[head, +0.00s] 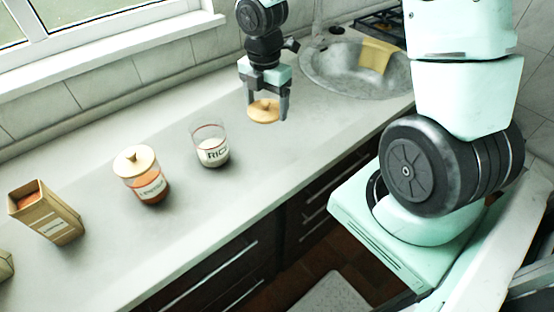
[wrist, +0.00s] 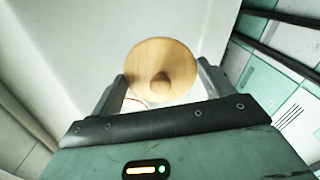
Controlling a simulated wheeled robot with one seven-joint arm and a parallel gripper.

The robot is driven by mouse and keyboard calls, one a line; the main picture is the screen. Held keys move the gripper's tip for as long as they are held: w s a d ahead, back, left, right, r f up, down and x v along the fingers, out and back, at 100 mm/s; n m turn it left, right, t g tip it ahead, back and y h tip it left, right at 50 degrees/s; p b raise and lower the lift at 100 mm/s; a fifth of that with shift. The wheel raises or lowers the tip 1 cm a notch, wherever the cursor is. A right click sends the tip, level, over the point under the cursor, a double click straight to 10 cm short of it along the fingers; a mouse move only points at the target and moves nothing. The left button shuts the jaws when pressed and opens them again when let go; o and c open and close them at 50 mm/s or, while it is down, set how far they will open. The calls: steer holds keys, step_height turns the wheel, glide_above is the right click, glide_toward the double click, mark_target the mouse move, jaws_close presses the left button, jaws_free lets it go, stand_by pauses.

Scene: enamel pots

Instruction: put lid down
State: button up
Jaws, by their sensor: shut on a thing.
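My gripper (head: 267,108) is shut on a round wooden lid (head: 264,111) with a small knob, to the right of the rice jar. In the wrist view the lid (wrist: 161,70) sits between the two fingers, its knob facing the camera. In the head view the lid appears to be above the counter, but the exact gap is hard to tell. The glass rice jar (head: 211,146) stands open on the counter, partly filled with white rice. A second jar (head: 149,180) with reddish-orange contents stands to its left with a wooden lid (head: 134,160) on it.
The grey counter (head: 270,165) is clear around and in front of the gripper. A tan box (head: 46,214) stands at the far left. A metal sink (head: 340,75) with a yellow cloth (head: 376,57) lies at the back right. The counter's front edge drops to dark drawers.

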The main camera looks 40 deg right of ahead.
steer(key=s+d+f, duration=0.1)
steer(key=d+f+b, duration=0.1)
steer(key=shift+s+d+f, duration=0.15)
steer(key=shift+s+f, duration=0.15)
steer(key=shift+s, duration=0.1)
glide_above(278, 147)
step_height(278, 147, down, 5)
steer(key=shift+f+b, duration=0.1)
steer(key=shift+b, duration=0.25)
steer(key=shift+f, duration=2)
